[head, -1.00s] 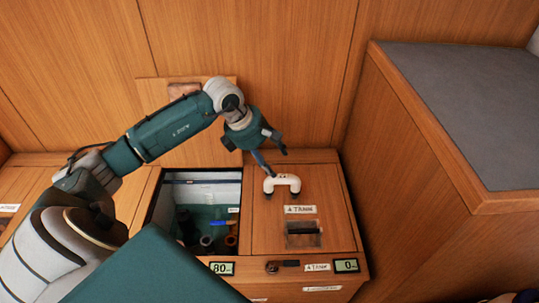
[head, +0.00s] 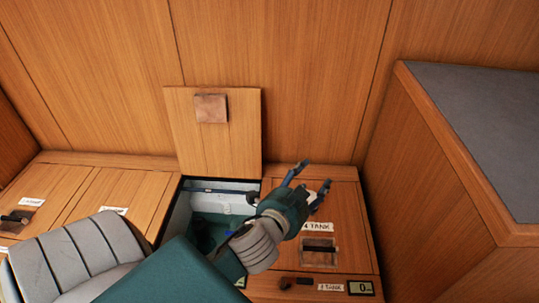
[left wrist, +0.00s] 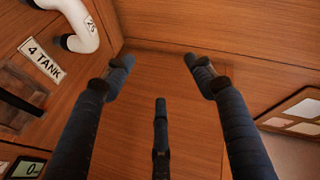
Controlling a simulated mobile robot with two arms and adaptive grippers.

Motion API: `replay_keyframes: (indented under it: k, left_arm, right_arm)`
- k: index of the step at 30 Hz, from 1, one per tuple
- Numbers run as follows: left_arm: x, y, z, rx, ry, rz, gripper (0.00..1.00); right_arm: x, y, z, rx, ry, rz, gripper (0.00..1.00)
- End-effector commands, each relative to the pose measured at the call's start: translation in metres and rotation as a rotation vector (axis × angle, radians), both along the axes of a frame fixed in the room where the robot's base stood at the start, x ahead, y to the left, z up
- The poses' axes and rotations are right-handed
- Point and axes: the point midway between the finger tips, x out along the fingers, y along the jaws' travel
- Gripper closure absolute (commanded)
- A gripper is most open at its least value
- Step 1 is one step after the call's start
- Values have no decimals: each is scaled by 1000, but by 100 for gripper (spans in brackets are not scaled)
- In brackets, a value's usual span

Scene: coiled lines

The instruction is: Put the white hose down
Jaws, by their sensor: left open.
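The white hose (left wrist: 78,24) is a short, thick curved piece with a small marking, lying on the lid labelled 4 TANK. In the head view only a small white part shows, behind my left gripper (head: 313,177). In the left wrist view the hose is at the upper left, outside the fingers, and the gripper (left wrist: 157,62) is open with nothing between its fingers. I see no contact between fingers and hose. My right gripper is not in view.
An open compartment (head: 207,198) lies left of the 4 TANK lid (head: 345,215), its wooden lid (head: 218,150) upright against the wall. A tall wooden box with a grey top (head: 480,120) stands at the right. Another closed lid (head: 110,195) lies left.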

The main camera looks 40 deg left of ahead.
Motion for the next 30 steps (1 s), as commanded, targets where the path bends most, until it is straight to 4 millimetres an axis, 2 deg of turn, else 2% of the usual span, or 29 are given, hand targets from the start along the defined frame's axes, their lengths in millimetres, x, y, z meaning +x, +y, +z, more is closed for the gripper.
replay_keyframes:
  k: [1,3,6,9,12,16,30]
  left_arm:
    - [-32,0,-41,-146,142,80,45]
    - [-77,-7,-89,-309,326,173,45]
    - [-140,-29,-134,-484,556,270,45]
    - [-191,-51,-157,-595,728,330,45]
    - [-223,-66,-166,-656,836,361,45]
    - [-239,-74,-169,-682,888,375,45]
    - [-239,-73,-170,-679,887,374,45]
  right_arm:
    - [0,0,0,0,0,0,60]
    - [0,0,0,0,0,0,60]
    - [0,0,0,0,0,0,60]
    - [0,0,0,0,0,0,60]
    - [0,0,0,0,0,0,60]
    - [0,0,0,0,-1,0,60]
    - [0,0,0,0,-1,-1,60]
